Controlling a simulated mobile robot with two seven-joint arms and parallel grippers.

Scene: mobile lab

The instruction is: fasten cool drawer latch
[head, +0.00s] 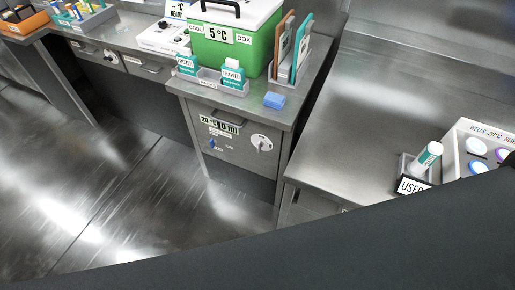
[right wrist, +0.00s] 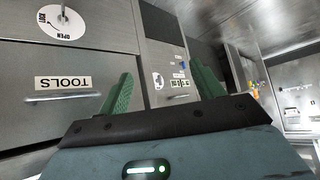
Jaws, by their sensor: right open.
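The cool drawer (head: 238,147) is a grey metal front under the green cool box, with a small display at its top edge and a blue mark at left. Its latch (head: 262,143) is a white round plate with a small knob on the right of the front; its setting is too small to read. In the right wrist view, which is upside down, the same latch (right wrist: 158,80) shows small and some way off, between my fingers. My right gripper (right wrist: 160,70) is open and empty, its green fingers wide apart, touching nothing. My left gripper is not in view.
A drawer labelled TOOLS (right wrist: 62,82) with its own white latch plate (right wrist: 62,20) is near my right gripper. The green cool box (head: 232,42), racks and a blue block (head: 274,100) stand on the counter above. Open floor (head: 140,210) lies before the drawer.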

